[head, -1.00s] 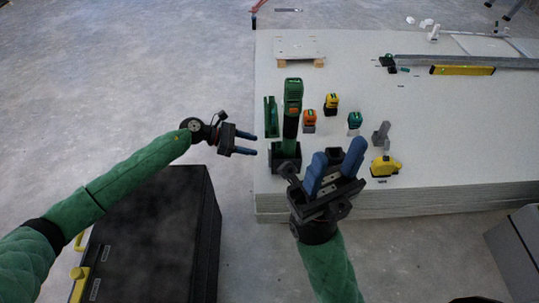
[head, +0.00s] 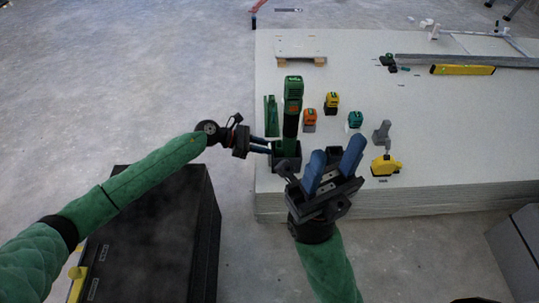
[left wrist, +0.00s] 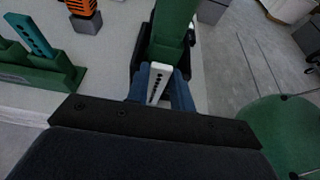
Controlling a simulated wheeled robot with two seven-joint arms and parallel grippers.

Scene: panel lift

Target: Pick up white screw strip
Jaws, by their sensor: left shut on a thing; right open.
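The white screw strip (left wrist: 158,82), a short pale bar with a row of dark holes, shows in the left wrist view between my blue fingers. My left gripper (left wrist: 160,90) is shut on it, right beside the tall green tool (left wrist: 172,35). In the head view my left gripper (head: 268,145) reaches the left side of the black holder (head: 287,164) in which the green tool (head: 292,112) stands upright; the strip is too small or hidden to make out there. My right gripper (head: 332,170) is open and empty, to the right of the holder, over the board stack's front edge.
The pale board stack (head: 430,140) bears an orange tool (head: 309,119), yellow tool (head: 331,102), teal tool (head: 355,119), yellow tape-like tool (head: 385,165) and yellow level (head: 462,70). A green rack (head: 270,115) stands left of the tall tool. A black case (head: 165,235) is at lower left.

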